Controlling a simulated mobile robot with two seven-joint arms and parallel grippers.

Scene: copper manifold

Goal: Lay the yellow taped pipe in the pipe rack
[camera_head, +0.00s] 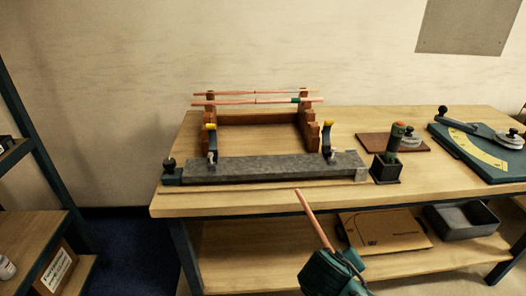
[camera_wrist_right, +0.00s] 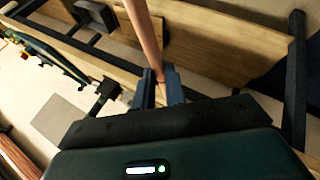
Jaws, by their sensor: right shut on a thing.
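My right gripper (camera_head: 334,258) is in front of the bench's front edge, shut on a copper pipe (camera_head: 313,216). The pipe points up and left, toward the bench. In the right wrist view, the pipe (camera_wrist_right: 144,32) runs up from between the fingers of the gripper (camera_wrist_right: 159,90). No yellow tape shows on the visible part of the pipe; its held end is partly hidden. The wooden pipe rack (camera_head: 313,132) stands at the back of the bench with stepped posts. Two copper pipes lie across its top, the nearer one with a green band (camera_head: 297,100). My left gripper is not in view.
A grey bar fixture (camera_head: 265,168) with two yellow-tipped clamps (camera_head: 328,124) stands in front of the rack. To the right are a dark holder (camera_head: 386,170) with a tool and a green bender (camera_head: 480,150).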

